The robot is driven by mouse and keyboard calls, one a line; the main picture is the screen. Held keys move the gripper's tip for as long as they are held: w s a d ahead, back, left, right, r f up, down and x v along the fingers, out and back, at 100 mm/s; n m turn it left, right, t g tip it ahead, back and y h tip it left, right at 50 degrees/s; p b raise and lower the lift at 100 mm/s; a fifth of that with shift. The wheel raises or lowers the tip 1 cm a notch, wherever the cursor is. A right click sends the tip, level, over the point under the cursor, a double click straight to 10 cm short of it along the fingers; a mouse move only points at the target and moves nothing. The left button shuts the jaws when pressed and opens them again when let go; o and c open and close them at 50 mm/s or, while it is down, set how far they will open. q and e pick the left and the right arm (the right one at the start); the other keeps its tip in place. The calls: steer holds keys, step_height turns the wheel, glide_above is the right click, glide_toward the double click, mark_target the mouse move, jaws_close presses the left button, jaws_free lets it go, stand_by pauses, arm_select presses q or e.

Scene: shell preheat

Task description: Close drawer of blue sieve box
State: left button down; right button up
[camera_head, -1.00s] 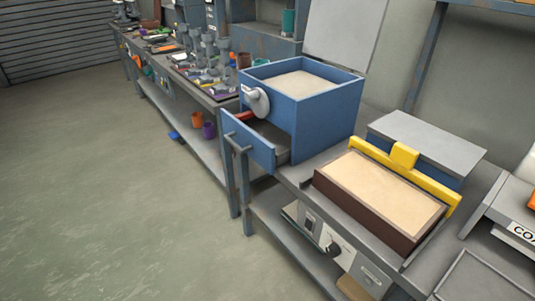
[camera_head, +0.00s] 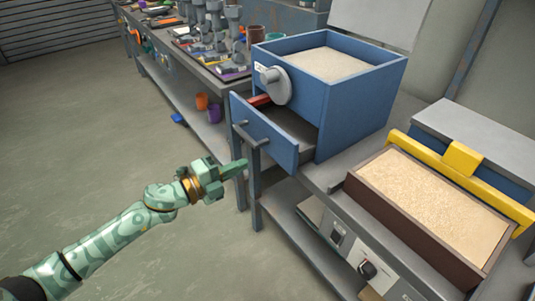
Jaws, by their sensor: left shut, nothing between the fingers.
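The blue sieve box (camera_head: 352,112) stands on the workbench, with sand in its open top and a grey round knob on its front left side. Its drawer (camera_head: 268,136) is pulled out toward the left, with a grey bar handle (camera_head: 247,135) on its front panel. Something reddish lies at the back of the drawer opening. My left gripper (camera_head: 240,168) is shut and empty, in the air just below and left of the drawer front in the picture. I cannot tell whether it touches the drawer. My right gripper is not in view.
A brown sand-filled tray (camera_head: 420,215) with a yellow bar (camera_head: 465,160) across its back sits to the right of the box. A bench with clutter (camera_head: 200,55) stands behind on the left. The floor at left is clear.

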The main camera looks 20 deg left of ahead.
mark_target(275, 149)
arm_select(q)
steer(key=b+x, duration=0.1)
steer(key=x, duration=0.7)
steer(key=shift+b, duration=0.4)
steer(key=shift+w+d, duration=0.15)
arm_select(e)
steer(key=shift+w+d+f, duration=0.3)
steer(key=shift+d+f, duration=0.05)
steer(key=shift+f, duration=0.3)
arm_select(q)
steer(key=shift+w+d, duration=0.25)
steer(key=shift+w, duration=0.1)
steer(key=x, duration=0.6)
steer(key=shift+w+d+f+b, duration=0.1)
steer(key=shift+w+d+b, duration=0.05)
steer(key=shift+b, duration=0.25)
steer(key=shift+w+r, duration=0.1)
steer(key=shift+r, duration=0.2)
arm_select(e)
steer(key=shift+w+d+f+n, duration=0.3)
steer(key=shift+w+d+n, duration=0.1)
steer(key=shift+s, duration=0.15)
